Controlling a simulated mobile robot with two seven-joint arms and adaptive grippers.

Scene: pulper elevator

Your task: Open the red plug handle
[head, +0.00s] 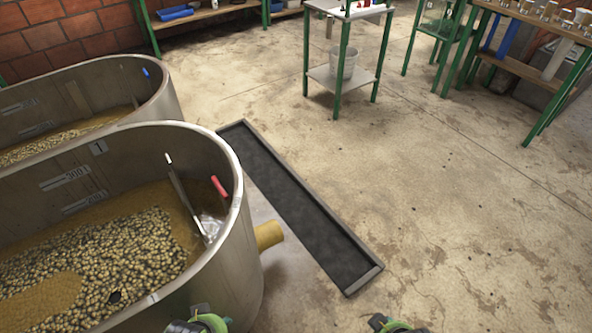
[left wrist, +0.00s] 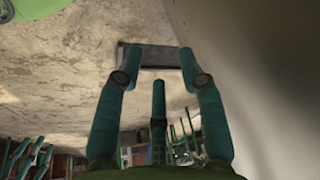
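The red plug handle (head: 219,186) is at the inner right wall of the nearer round-ended metal tank (head: 215,270), just below the rim. My left gripper (head: 200,322) shows only in part at the bottom edge of the head view, below and apart from the handle. In the left wrist view my left gripper (left wrist: 158,58) has its fingers spread with nothing between them. My right gripper (head: 392,324) just enters at the bottom edge of the head view, over the floor; its fingers are not clear. The handle is not visible in the left wrist view.
The nearer tank holds wet beans and a pale slanted rod (head: 185,196). A yellow pipe stub (head: 269,235) sticks out of its right side. A second tank (head: 150,98) with a blue handle (head: 146,72) stands behind.

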